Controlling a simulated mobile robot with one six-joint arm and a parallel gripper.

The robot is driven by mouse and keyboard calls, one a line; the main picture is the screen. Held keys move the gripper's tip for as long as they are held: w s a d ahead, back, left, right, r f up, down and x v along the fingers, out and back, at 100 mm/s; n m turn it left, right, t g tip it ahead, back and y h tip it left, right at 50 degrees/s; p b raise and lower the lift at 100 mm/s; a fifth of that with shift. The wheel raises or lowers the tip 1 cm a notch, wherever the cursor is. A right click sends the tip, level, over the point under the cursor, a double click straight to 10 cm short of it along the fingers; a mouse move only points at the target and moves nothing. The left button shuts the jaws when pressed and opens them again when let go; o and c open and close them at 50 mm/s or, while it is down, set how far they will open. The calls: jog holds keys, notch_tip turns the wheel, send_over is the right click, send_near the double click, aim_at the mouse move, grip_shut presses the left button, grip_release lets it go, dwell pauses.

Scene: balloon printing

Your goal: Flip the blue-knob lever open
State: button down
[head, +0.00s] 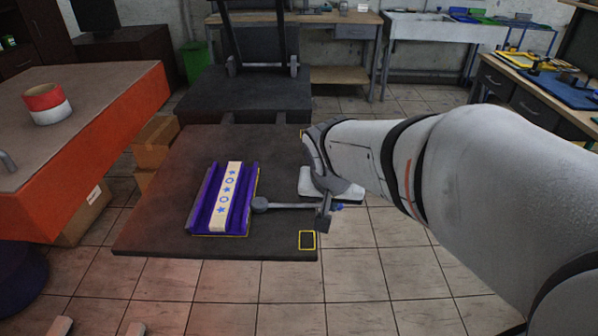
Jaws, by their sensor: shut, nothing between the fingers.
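A grey metal lever bar (290,206) lies almost level, with a round end (260,204) beside the purple tray. A small patch of blue, which looks like the blue knob (338,207), shows at the bar's right end, partly hidden. My gripper (332,203) is shut and empty, pointing down close by the knob. Contact with the knob cannot be told. The purple tray (250,195) holds a cream strip (229,190) with blue stars and rings.
The dark machine bed (165,235) carries the tray and lever. A yellow-outlined square (307,240) marks its front right corner. An orange-sided table (110,110) with a red and white roll (47,104) stands left.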

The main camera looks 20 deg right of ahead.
jog(key=w+d+f+m+b, duration=0.1)
jog(key=w+d+f+b, duration=0.1)
jog(key=f, duration=0.5)
jog(key=shift+w+d+f+m+h+b, duration=0.3)
jog(key=shift+w+b, duration=0.55)
jog(key=shift+b, duration=0.35)
jog(key=w+d+f+b, duration=0.1)
jog(key=w+d+f, duration=0.3)
jog(key=w+f, duration=0.3)
jog(key=shift+d+f, duration=0.15)
jog(key=shift+f, duration=0.4)
